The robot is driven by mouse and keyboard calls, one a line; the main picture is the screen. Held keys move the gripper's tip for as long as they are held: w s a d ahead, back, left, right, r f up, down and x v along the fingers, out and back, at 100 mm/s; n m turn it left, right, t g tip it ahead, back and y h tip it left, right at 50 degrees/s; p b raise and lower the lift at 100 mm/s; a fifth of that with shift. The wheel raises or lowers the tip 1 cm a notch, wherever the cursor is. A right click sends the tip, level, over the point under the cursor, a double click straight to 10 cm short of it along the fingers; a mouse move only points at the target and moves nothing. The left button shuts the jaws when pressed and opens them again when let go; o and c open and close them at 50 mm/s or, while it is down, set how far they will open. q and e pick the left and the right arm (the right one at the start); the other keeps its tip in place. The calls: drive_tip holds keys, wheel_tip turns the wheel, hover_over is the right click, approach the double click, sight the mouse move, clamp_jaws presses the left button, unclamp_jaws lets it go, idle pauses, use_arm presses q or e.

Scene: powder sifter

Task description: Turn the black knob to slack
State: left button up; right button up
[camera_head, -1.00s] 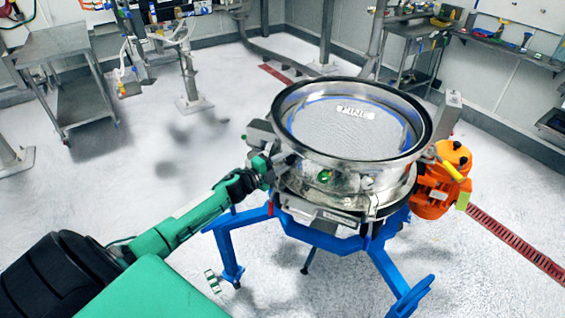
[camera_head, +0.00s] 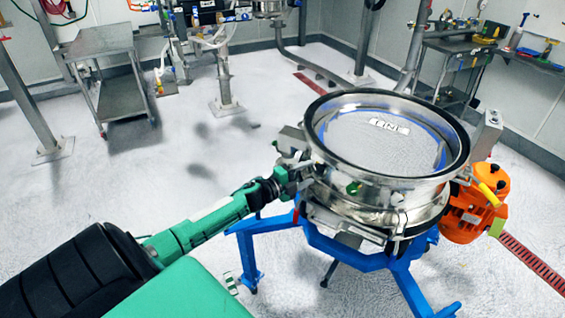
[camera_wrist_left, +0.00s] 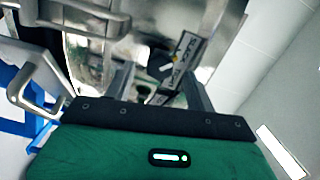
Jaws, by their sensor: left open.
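The black knob (camera_wrist_left: 160,67) shows in the left wrist view, on the metal side of the sifter beside a label (camera_wrist_left: 183,52) that reads "SLACK". A small yellow mark is on the knob. My left gripper (camera_wrist_left: 158,85) is open, with one finger on each side of the knob in the picture. I cannot tell whether the fingers touch it. In the head view my left gripper (camera_head: 290,180) is at the left side of the round steel sifter (camera_head: 385,185), and the knob is hidden there. My right gripper is not in view.
The sifter stands on a blue frame (camera_head: 350,258), with an orange motor (camera_head: 470,208) on its right. A bent metal handle (camera_wrist_left: 28,88) is left of my gripper in the wrist view. A steel cart (camera_head: 118,98) stands far left. The floor between is clear.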

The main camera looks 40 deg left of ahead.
use_arm(q)
drive_tip(key=b+v, duration=0.2)
drive_tip(key=v, duration=0.9)
drive_tip(key=shift+b, duration=0.35)
drive_tip(key=shift+s+a, duration=0.1)
drive_tip(key=shift+a, duration=0.05)
